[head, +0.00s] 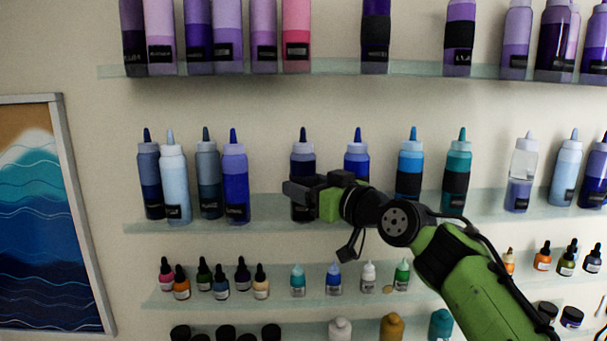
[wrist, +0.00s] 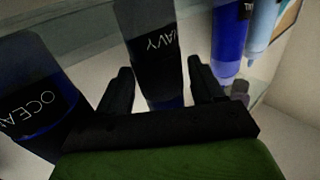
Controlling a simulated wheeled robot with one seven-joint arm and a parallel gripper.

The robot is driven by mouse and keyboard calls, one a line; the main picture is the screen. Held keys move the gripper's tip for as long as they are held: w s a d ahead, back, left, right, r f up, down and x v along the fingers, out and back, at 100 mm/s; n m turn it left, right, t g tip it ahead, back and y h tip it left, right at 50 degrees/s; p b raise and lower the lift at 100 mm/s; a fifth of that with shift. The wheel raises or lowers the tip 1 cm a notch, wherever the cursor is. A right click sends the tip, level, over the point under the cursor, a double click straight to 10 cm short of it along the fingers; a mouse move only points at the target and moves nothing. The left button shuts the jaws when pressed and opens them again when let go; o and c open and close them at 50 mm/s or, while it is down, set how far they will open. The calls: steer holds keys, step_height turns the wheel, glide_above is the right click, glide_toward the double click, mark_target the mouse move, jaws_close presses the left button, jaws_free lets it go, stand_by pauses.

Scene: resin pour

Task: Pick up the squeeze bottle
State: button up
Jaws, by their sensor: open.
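Several squeeze bottles with pointed caps stand on the middle glass shelf. A dark navy bottle (head: 303,157), partly hidden by my gripper (head: 302,187), stands upright there. In the wrist view, a bottle labelled NAVY (wrist: 151,50) shows between the two black fingers of my gripper (wrist: 163,82). The fingers are apart, one on each side of it, with gaps visible; I see no contact. A blue bottle (head: 356,158) stands just to the right in the head view. A bottle labelled OCEAN (wrist: 38,95) is close on the left in the wrist view.
The middle shelf (head: 270,213) also holds a bottle cluster (head: 235,185) at left and blue and teal bottles (head: 457,160) at right. Purple bottles (head: 228,30) stand on the shelf above. Small dropper bottles (head: 333,283) stand below. A framed wave picture (head: 40,220) hangs at left.

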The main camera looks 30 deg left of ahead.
mark_target(307, 148)
steer(key=shift+x, duration=1.05)
steer(key=shift+d, duration=0.2)
steer(key=shift+c, duration=0.3)
steer(key=shift+s+d+r, duration=0.1)
steer(key=shift+c, duration=1.1)
steer(key=c, duration=0.6)
step_height(307, 148, up, 6)
steer(key=p, duration=0.2)
steer(key=shift+s+p, duration=0.15)
steer(key=shift+p, duration=0.25)
steer(key=shift+r, duration=0.4)
steer(key=shift+s+d+r, duration=0.1)
steer(key=shift+s+r, duration=0.1)
steer(key=s+b, duration=0.1)
steer(key=b, duration=0.1)
steer(key=s+d+b, duration=0.1)
steer(key=b, duration=0.1)
steer(key=s+d+f+b, duration=0.1)
steer(key=s+b, duration=0.1)
steer(key=shift+d+f, duration=0.1)
steer(key=shift+d, duration=0.1)
steer(key=s+d+b, duration=0.7)
steer(key=s+b, duration=0.1)
steer(key=s, duration=0.4)
steer(key=shift+s+r, duration=0.4)
steer(key=shift+r, duration=0.05)
